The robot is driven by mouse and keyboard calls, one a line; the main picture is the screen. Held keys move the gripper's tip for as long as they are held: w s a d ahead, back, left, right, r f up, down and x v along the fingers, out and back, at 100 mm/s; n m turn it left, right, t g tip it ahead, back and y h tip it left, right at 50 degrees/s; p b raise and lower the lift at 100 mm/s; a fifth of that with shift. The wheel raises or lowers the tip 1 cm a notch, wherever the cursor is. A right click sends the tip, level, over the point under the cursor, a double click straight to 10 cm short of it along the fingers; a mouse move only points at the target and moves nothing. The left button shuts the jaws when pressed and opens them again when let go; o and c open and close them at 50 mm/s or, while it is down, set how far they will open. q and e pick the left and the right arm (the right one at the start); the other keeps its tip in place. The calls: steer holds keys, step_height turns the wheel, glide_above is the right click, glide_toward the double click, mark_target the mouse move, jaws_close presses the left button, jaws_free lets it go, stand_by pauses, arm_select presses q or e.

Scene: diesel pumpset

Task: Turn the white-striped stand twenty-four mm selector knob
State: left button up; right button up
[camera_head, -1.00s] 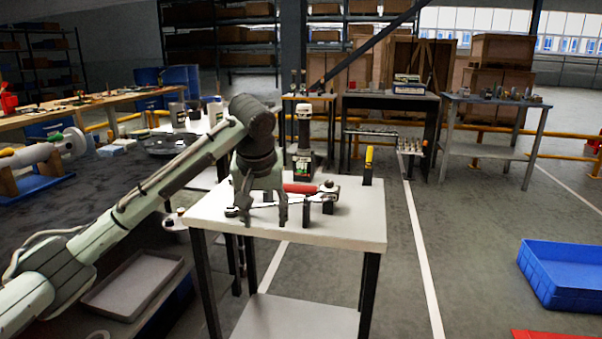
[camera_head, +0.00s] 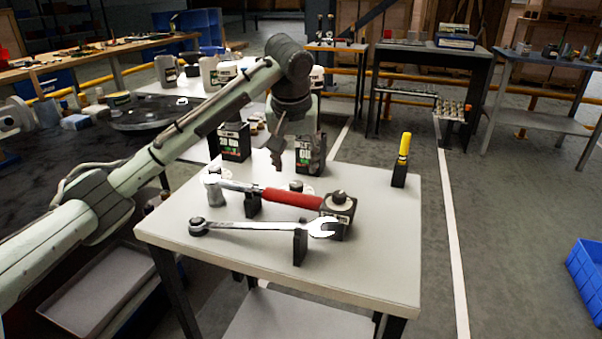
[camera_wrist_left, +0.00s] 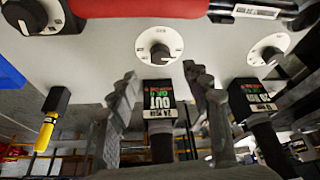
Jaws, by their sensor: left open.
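My left gripper (camera_head: 296,155) is open and empty over the back part of the white table. In the left wrist view its two fingertips (camera_wrist_left: 160,80) are apart, with a round white-faced selector knob (camera_wrist_left: 160,46) on the table just beyond the gap. A second selector knob (camera_wrist_left: 268,49) is at the right. A third knob (camera_wrist_left: 24,14) sits on a black block at the upper left; this block (camera_head: 338,216) also shows in the head view. Two black labelled stands, one left (camera_head: 230,142) and one right (camera_head: 311,156), are at the table's back. The stripe and dial numbers are not readable.
A red-handled wrench (camera_head: 292,199) and a spanner (camera_head: 262,227) rest on small black supports at the table's front. A yellow-topped black holder (camera_head: 401,160) stands at the back right. The table's right side is mostly bare.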

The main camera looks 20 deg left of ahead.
mark_target(296, 184)
arm_select(q)
steer(key=x, duration=0.7)
steer(key=shift+f, duration=0.1)
steer(key=shift+c, duration=0.4)
jaws_close()
